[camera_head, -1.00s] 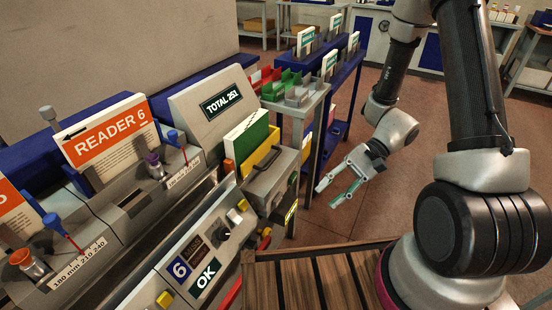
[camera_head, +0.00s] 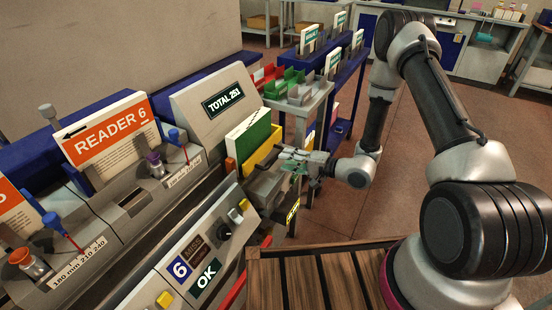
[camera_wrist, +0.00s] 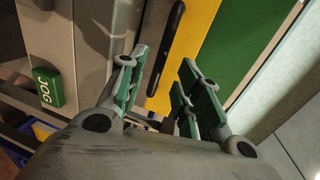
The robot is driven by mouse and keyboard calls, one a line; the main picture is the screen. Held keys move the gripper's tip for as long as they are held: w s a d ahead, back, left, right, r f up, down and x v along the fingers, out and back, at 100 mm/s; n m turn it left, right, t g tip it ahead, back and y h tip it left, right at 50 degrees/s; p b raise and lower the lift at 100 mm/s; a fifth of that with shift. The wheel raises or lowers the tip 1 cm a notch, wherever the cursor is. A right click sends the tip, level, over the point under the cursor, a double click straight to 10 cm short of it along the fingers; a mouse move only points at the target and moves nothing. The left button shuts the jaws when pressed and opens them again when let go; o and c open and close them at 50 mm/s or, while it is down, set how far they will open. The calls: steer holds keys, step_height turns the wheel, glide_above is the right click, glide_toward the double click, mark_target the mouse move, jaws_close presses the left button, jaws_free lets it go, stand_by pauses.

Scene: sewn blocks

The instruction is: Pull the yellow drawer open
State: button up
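The yellow drawer front (camera_wrist: 190,45) shows in the wrist view with a long dark handle (camera_wrist: 172,40) on it. In the head view, a yellow panel (camera_head: 262,149) shows just left of my gripper (camera_head: 284,160), beside a green board. In the wrist view my gripper (camera_wrist: 163,62) is open. Its two green-padded fingers stand on either side of the handle in the picture. I cannot tell whether they reach around it or stop short of it. Nothing is held.
A green panel (camera_wrist: 235,40) lies right of the yellow one in the wrist view, and a green JOG button (camera_wrist: 48,88) is at the left. In the head view, a grey console with an OK panel (camera_head: 205,275) stands below left.

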mark_target(277, 158)
steer(key=shift+x, duration=2.7)
jaws_close()
